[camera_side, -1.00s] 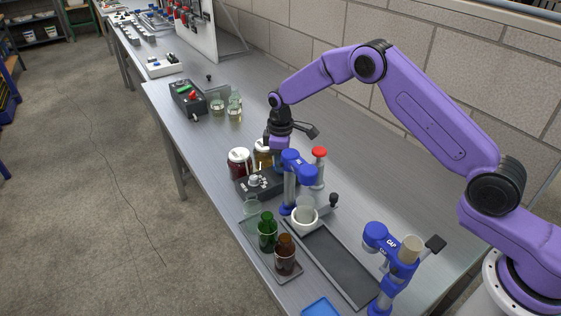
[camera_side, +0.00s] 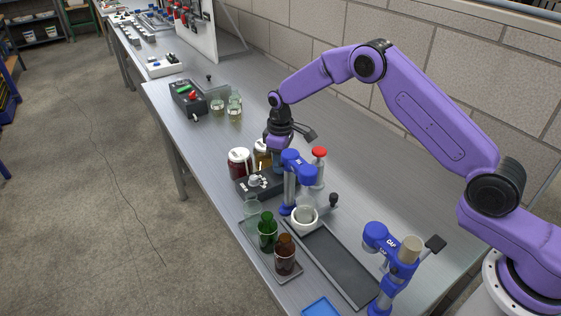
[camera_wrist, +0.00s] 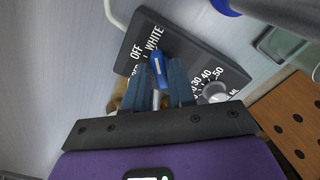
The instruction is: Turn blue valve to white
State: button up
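The blue valve (camera_wrist: 157,71) is a lever on a dark panel (camera_wrist: 204,67) in the wrist view. Its outer end points up toward the word WHITE, with OFF beside it on the left. A third label is mostly hidden by my finger. My gripper (camera_wrist: 159,84) has its two dark blue fingers close on either side of the lever and appears shut on it. In the side view my gripper (camera_side: 277,150) reaches down behind the jars and the panel box (camera_side: 255,186); the valve and fingertips are hidden there.
A numbered dial (camera_wrist: 214,92) sits right of the fingers. Green (camera_side: 267,232) and brown (camera_side: 285,255) bottles stand nearer.

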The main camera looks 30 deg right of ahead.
jog(key=shift+o, duration=0.6)
notch_tip(320, 180, up, 17)
jog(key=shift+r, duration=0.2)
jog(key=shift+s, duration=0.1)
dwell(0.4)
